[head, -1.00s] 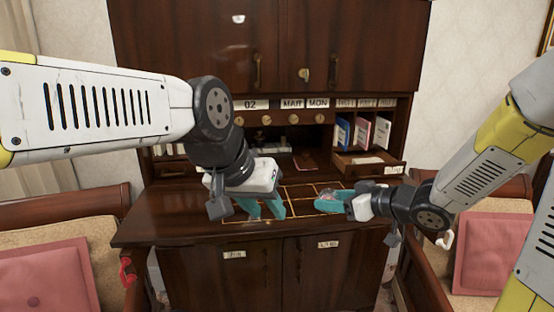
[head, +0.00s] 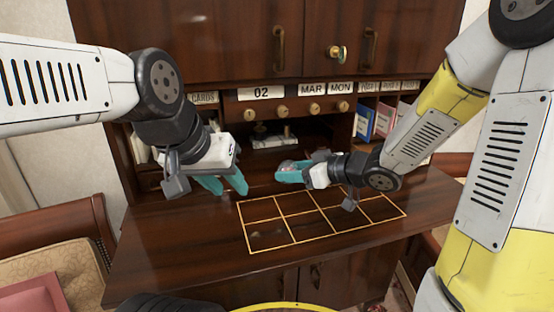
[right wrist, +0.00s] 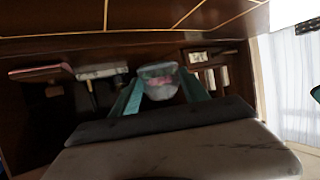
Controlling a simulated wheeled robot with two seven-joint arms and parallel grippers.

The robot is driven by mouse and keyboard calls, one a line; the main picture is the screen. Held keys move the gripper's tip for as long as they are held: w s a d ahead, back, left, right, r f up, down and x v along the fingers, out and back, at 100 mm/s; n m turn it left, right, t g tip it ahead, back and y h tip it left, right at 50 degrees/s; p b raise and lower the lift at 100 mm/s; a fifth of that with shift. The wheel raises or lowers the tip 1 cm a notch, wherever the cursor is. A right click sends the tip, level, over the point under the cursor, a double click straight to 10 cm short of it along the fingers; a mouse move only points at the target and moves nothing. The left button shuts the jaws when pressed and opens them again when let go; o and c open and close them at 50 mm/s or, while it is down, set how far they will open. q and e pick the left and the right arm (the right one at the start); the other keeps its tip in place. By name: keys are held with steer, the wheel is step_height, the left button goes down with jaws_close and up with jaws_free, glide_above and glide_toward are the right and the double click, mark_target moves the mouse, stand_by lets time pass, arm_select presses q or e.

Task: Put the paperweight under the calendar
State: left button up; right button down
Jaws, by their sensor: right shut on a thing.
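The calendar is a row of white cards reading 02 (head: 261,93), MAR (head: 311,89) and MON (head: 341,87) on the desk hutch, with brass knobs (head: 282,112) below it. My right gripper (head: 289,172) is shut on a small, clear, pinkish paperweight (head: 286,167). It holds it above the rear of the desktop, lower than the calendar and in front of the open niche. The right wrist view shows the paperweight (right wrist: 160,82) between the teal fingers (right wrist: 160,95). My left gripper (head: 222,184) is empty, its fingers apart, left of the right gripper.
The dark desktop (head: 180,235) carries a gold-lined grid (head: 320,215) and is mostly clear. A small object on a base (head: 273,140) stands in the niche under the calendar. Folders (head: 365,120) fill slots at the right. A chair (head: 60,240) stands at front left.

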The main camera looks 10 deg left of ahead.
glide_above(262, 175)
steer(key=shift+f, duration=0.65)
steer(key=shift+w+a+f, duration=0.1)
steer(key=shift+w+f, duration=0.05)
steer(key=shift+f, duration=1.65)
steer(key=shift+f, duration=0.2)
steer(key=c, duration=0.6)
jaws_free()
steer(key=shift+o, duration=0.2)
